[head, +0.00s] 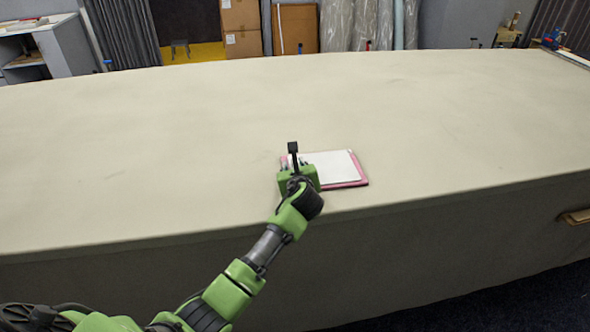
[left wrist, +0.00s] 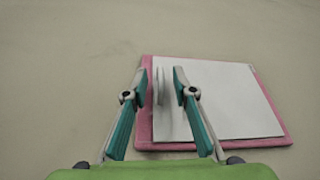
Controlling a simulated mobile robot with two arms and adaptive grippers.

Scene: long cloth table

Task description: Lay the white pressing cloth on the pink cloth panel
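The white pressing cloth (head: 337,166) lies over most of the pink cloth panel (head: 347,185) near the table's front edge. In the left wrist view the white cloth (left wrist: 232,100) looks flat, and pink panel (left wrist: 262,142) shows along its left and near sides. My left gripper (left wrist: 160,82) is over the left part of the cloth with its fingers apart. A thin pale upright piece, perhaps a raised bit of the cloth, shows between the fingers; a gap shows on its right side. In the head view my left gripper (head: 297,166) hides the panel's left end. My right gripper is not in view.
The long beige table (head: 180,130) is clear around the panel. Its front edge drops off just in front of the panel. Cardboard boxes (head: 241,28) and wrapped rolls stand behind the table.

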